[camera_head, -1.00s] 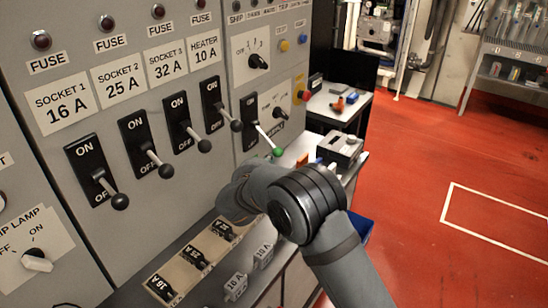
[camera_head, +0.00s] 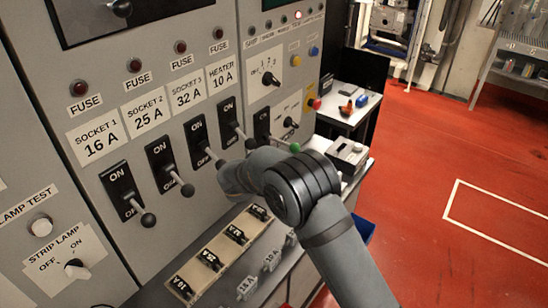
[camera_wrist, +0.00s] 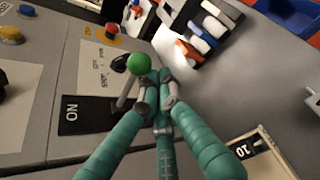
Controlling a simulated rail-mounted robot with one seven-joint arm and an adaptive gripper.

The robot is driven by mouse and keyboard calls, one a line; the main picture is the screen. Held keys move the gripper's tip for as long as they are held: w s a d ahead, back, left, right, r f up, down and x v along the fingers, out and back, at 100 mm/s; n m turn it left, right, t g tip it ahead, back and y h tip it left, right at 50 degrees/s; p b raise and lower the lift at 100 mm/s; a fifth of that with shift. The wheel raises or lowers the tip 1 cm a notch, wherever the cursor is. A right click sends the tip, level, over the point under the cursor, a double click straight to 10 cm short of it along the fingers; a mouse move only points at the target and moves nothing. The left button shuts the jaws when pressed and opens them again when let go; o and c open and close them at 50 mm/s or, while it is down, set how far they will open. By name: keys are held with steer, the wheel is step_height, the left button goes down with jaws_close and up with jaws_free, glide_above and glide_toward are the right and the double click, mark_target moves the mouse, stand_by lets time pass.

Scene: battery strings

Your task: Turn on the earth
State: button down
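A switch lever with a green ball knob (camera_head: 295,148) sits on a black plate (camera_head: 262,124) at the right end of the row of switches. Its lever slants down and outward from the plate. In the wrist view the green knob (camera_wrist: 138,64) and its grey shaft are just left of the fingertips, with the black "ON" plate (camera_wrist: 85,114) behind. My gripper (camera_wrist: 158,86) has teal fingers with grey tips drawn close together beside the lever. Nothing is clearly held between them; whether they touch the shaft I cannot tell. In the head view my arm hides the gripper.
Several black-knobbed switches, such as the Socket 1 switch (camera_head: 122,190), stand left of the lever, all with knobs low. A ledge with numbered tags (camera_head: 210,258) runs below. A small table (camera_head: 345,112) stands beyond. Red floor (camera_head: 440,160) at right is open.

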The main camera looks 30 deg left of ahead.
step_height(320, 180, up, 3)
steer(key=shift+f, duration=0.1)
steer(key=shift+w+a+r+p, duration=0.1)
steer(key=shift+a+r+p, duration=0.15)
steer(key=shift+r+p, duration=0.5)
steer(key=shift+w+a+r+p, duration=0.1)
steer(key=shift+a+r+p, duration=0.15)
steer(key=shift+r, duration=0.85)
steer(key=shift+a+r, duration=0.15)
steer(key=shift+r, duration=0.05)
steer(key=shift+f, duration=0.1)
step_height(320, 180, down, 5)
steer(key=s+d+b, duration=0.1)
steer(key=d+b, duration=0.1)
steer(key=b, duration=0.3)
steer(key=s+a+r+p, duration=0.3)
steer(key=s+r+p, duration=0.1)
steer(key=s, duration=0.4)
steer(key=shift+s+a+r+p, duration=0.2)
steer(key=shift+a+r+p, duration=0.2)
steer(key=shift+r, duration=0.35)
steer(key=shift+w, duration=0.1)
